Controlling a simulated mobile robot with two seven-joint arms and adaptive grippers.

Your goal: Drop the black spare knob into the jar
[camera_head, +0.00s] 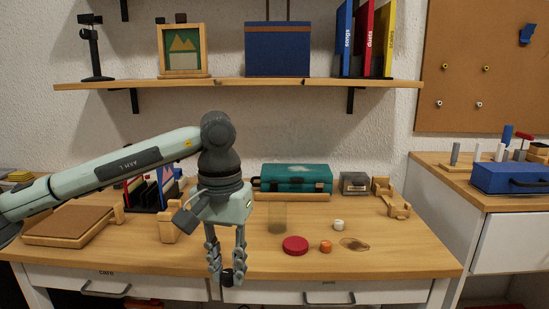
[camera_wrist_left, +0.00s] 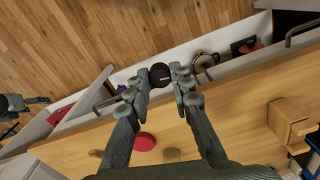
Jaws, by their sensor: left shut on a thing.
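My left gripper (camera_head: 226,272) is shut on the black spare knob (camera_head: 227,278), holding it between its fingertips near the table's front edge. The black knob also shows in the left wrist view (camera_wrist_left: 160,73), over the front edge. The clear, faintly brown jar (camera_head: 277,217) stands upright on the table, to the right of and behind the gripper, apart from it. A round red lid (camera_head: 295,245) lies in front of the jar. What seems my right gripper (camera_wrist_left: 27,103) is small at the left edge.
An orange knob (camera_head: 326,246), a white knob (camera_head: 339,225) and a flat brownish clear piece (camera_head: 354,243) lie right of the lid. A teal case (camera_head: 296,178) is behind. A wooden block (camera_head: 171,226) stands left of the gripper. Drawers (camera_head: 330,298) line the front.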

